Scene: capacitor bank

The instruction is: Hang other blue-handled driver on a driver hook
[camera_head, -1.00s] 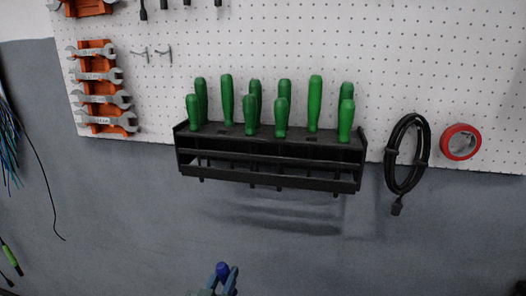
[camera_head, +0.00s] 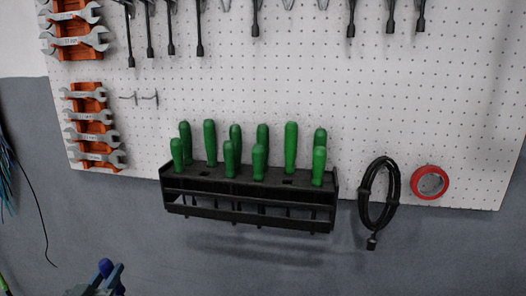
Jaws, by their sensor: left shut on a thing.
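My left gripper (camera_head: 108,282) is at the bottom left of the head view and is shut on the blue-handled driver (camera_head: 105,267). Only the blue handle end shows between the fingers; the driver's shaft is hidden or out of frame. The gripper is below the pegboard, in front of the grey wall. Along the top edge of the pegboard, several dark driver-like tools (camera_head: 254,20) hang, with their upper parts cut off. Between them are small metal hooks with nothing seen on them (camera_head: 288,4). My right gripper is not in view.
A black rack (camera_head: 250,191) with several green-handled drivers (camera_head: 210,143) juts out from the pegboard (camera_head: 400,100). Wrenches sit on orange holders (camera_head: 91,125) at left, beside two small bare hooks (camera_head: 149,98). A coiled black cable (camera_head: 366,195) and red tape roll (camera_head: 430,182) hang at right.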

